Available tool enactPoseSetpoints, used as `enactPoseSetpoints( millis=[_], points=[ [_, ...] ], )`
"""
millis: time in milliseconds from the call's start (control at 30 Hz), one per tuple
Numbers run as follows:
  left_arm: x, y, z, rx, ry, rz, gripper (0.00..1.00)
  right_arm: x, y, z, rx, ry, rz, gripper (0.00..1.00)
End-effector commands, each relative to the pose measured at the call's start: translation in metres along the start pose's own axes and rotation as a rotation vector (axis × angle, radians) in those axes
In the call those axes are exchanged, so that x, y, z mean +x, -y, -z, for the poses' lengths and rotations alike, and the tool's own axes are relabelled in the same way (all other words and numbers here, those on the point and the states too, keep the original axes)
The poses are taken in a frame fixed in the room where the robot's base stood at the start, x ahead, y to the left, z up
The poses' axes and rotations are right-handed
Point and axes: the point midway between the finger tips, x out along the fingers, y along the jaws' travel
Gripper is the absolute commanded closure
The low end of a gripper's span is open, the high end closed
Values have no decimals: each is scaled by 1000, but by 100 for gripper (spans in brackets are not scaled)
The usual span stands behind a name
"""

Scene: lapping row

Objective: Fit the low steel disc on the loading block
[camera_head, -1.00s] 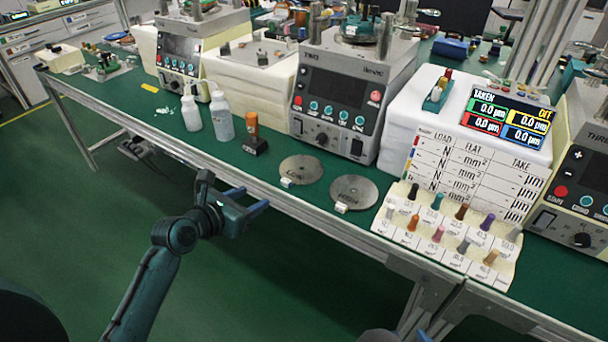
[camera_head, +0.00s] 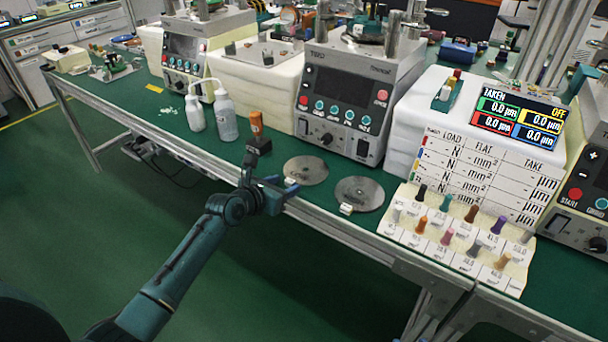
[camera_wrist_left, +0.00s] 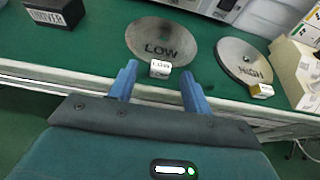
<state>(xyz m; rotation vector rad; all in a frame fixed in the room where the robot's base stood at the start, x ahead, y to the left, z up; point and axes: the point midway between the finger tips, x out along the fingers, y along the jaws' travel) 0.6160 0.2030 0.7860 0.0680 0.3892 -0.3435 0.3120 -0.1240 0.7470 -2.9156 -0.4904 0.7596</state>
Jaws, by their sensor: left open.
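The low steel disc (camera_head: 306,169) lies flat on the green bench top near its front edge. The wrist view shows "LOW" written on this disc (camera_wrist_left: 160,35) and a small white tag marked LOW (camera_wrist_left: 160,69) at its near rim. My left gripper (camera_head: 284,186) is open and empty at the bench's front edge, just short of the disc. In the wrist view its two blue fingers (camera_wrist_left: 159,72) point at the disc, either side of the tag. I cannot tell which thing is the loading block. My right gripper is not in view.
The high disc (camera_head: 361,194) lies right of the low one. A black block (camera_head: 258,146) with an orange-handled piece stands to the left, beside two bottles (camera_head: 226,120). A grey machine (camera_head: 350,98) stands behind. A rack of coloured pegs (camera_head: 455,240) is at right.

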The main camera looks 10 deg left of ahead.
Motion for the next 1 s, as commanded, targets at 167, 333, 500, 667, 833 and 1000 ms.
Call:
enactPoseSetpoints(
  millis=[167, 333, 500, 667, 833, 1000],
  points=[
    [10, 0, 0, 0, 0, -1, 51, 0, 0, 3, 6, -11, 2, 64],
    [9, 0, 0, 0, 0, -1, 51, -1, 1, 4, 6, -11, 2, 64],
    [9, 0, 0, 0, 0, -1, 65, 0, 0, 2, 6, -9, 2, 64],
    [9, 0, 0, 0, 0, -1, 78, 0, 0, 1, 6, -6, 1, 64],
    [9, 0, 0, 0, 0, -1, 92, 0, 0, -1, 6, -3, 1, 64],
    [9, 0, 0, 0, -1, 0, 100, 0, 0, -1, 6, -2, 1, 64]
  ],
)
